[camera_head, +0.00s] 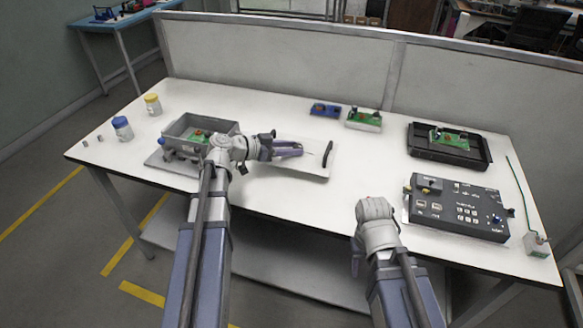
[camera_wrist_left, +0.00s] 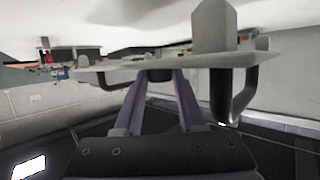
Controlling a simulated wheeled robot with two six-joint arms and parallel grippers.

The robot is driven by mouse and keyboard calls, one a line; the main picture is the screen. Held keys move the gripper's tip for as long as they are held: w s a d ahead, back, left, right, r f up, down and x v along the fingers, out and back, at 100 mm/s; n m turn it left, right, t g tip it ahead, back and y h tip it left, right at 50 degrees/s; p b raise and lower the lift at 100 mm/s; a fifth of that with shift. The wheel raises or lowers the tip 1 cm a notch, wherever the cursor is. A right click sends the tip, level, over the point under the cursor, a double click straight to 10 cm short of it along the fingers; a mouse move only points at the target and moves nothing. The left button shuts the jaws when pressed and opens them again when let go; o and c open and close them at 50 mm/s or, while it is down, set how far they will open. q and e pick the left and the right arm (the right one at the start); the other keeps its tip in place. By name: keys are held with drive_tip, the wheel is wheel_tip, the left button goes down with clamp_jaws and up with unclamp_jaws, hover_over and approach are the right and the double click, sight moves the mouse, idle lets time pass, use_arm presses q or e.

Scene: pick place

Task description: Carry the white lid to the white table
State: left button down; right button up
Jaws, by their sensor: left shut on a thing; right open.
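The white lid (camera_head: 312,165) is a flat pale plate with dark handles, over the middle of the white table (camera_head: 285,205). My left gripper (camera_head: 298,150) reaches over it from the left, shut on it. In the left wrist view the purple fingers (camera_wrist_left: 158,85) meet a dark part at the middle of the lid (camera_wrist_left: 120,63). Whether the lid touches the table or is just above it I cannot tell. My right gripper (camera_head: 357,258) hangs by the table's front edge, open and apart from the lid; its fingers are mostly hidden behind the wrist.
A grey bin (camera_head: 175,128) with a green board stands left of the lid. Jars (camera_head: 122,128) stand at the far left. Small boards (camera_head: 364,121) lie at the back. A black tray (camera_head: 470,160) and a dark control box (camera_head: 455,215) occupy the right. A low partition runs behind.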

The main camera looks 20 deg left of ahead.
use_arm(q)
drive_tip(key=shift+f+b, duration=2.1)
drive_tip(key=shift+f, duration=0.45)
drive_tip(key=shift+r, duration=0.15)
drive_tip(key=c, duration=1)
unclamp_jaws()
drive_tip(key=shift+f, duration=0.25)
drive_tip(key=o, duration=0.5)
drive_tip(key=shift+r, duration=0.1)
